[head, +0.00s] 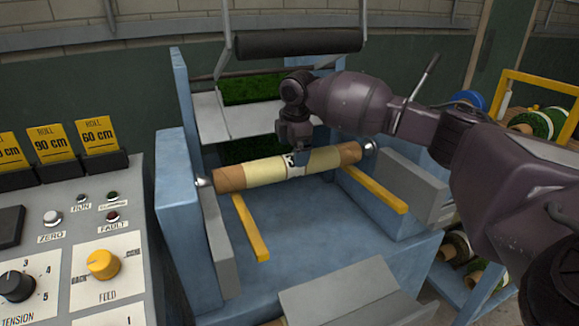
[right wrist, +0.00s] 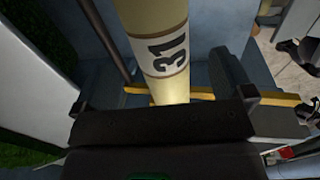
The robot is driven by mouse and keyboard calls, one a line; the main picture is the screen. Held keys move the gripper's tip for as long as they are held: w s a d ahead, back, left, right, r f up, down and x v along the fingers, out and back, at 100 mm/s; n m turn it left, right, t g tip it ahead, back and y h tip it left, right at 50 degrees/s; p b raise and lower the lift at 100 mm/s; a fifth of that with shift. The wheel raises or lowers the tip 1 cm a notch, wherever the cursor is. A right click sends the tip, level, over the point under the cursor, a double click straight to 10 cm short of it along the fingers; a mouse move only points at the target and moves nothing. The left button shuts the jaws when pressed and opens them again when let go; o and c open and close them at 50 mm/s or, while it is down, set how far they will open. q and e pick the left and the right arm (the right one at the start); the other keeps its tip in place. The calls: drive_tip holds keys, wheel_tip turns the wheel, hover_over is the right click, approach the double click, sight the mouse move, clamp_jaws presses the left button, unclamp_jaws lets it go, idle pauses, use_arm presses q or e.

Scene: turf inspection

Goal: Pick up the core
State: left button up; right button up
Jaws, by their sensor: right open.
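The core (head: 258,172) is a tan tube with pale yellow bands and a number label. In the head view it lies across the blue machine between two metal ends, above two yellow bars. My right gripper (head: 295,160) is at the middle of the core, coming from above and behind, and partly hides it. My left gripper is not in view.
A control panel (head: 75,235) with knobs and yellow roll cards stands at the left. A dark roller (head: 298,42) hangs above the machine. Grey side plates (head: 405,185) flank the core. A rack with green rolls (head: 530,125) is at the right.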

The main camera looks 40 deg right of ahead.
sight(290, 156)
drive_tip(key=f, duration=0.1)
drive_tip(key=f+b, duration=0.1)
drive_tip(key=f, duration=0.1)
drive_tip(key=w+f, duration=0.1)
drive_tip(key=f, duration=0.1)
drive_tip(key=shift+a+f, duration=0.15)
drive_tip(key=shift+a, duration=0.05)
drive_tip(key=c, duration=1.3)
drive_tip(key=shift+r, duration=0.2)
